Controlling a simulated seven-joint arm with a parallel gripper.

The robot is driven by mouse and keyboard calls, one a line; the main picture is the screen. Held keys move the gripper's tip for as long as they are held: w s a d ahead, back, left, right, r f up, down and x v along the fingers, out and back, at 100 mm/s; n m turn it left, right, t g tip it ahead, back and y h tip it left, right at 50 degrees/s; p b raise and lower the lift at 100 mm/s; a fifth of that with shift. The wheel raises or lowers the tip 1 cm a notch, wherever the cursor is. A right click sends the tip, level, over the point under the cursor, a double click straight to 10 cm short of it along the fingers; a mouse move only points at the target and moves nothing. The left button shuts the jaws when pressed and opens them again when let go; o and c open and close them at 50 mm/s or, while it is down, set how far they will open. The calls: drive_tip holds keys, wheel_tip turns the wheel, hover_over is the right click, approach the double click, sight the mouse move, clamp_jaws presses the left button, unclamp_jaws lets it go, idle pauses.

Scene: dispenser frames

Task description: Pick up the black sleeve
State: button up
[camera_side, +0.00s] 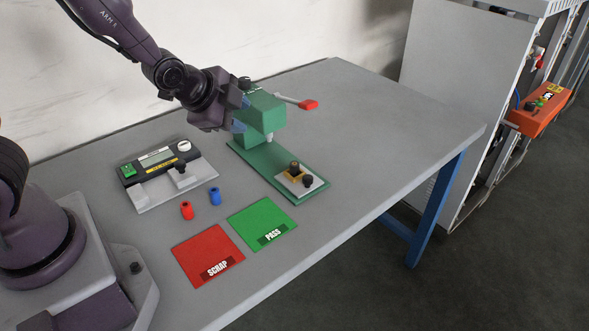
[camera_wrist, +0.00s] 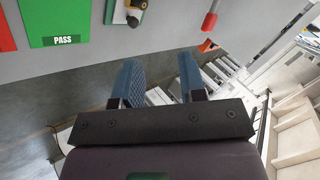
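My gripper (camera_side: 241,114) hangs above the table near the green press, its two blue fingers apart with nothing between them, as the wrist view (camera_wrist: 160,82) also shows. No loose black sleeve stands out clearly. A small dark piece (camera_side: 294,166) sits on a brass-coloured seat on the press's base plate. A black knob-like piece (camera_side: 308,181) is beside it. Another small black piece (camera_side: 181,167) is at the grey gauge. I cannot tell which of these is the black sleeve. My gripper touches none of them.
A red sleeve (camera_side: 186,210) and a blue sleeve (camera_side: 215,196) are on the table between the gauge (camera_side: 150,192) and the red SCRAP (camera_side: 205,252) and green PASS (camera_side: 259,218) mats. The green press (camera_side: 262,113) has a red-tipped lever (camera_side: 308,104). The table's right part is clear.

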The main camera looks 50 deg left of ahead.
drive_tip(key=f+m+t+h, duration=0.1)
drive_tip(key=f+m, duration=0.3)
drive_tip(key=m, duration=0.5)
drive_tip(key=a+f+m+t+h, duration=0.1)
drive_tip(key=f+m+t, duration=0.1)
drive_tip(key=f+m, duration=0.3)
drive_tip(key=a+f+m+t+h, duration=0.1)
drive_tip(key=f+m, duration=0.3)
drive_tip(key=m, duration=0.9)
drive_tip(key=shift+f+t+h, duration=0.15)
drive_tip(key=shift+t+h, duration=0.25)
drive_tip(key=shift+h, duration=0.1)
drive_tip(key=shift+w+d+f+m, duration=0.1)
drive_tip(key=shift+w+m, duration=0.05)
drive_tip(key=shift+m, duration=0.15)
approach(291, 165)
drive_tip(key=x, duration=0.4)
drive_tip(key=shift+d+f, duration=0.15)
drive_tip(key=shift+f, duration=0.05)
drive_tip(key=shift+x, duration=2.65)
drive_tip(key=shift+r, duration=0.15)
clamp_jaws()
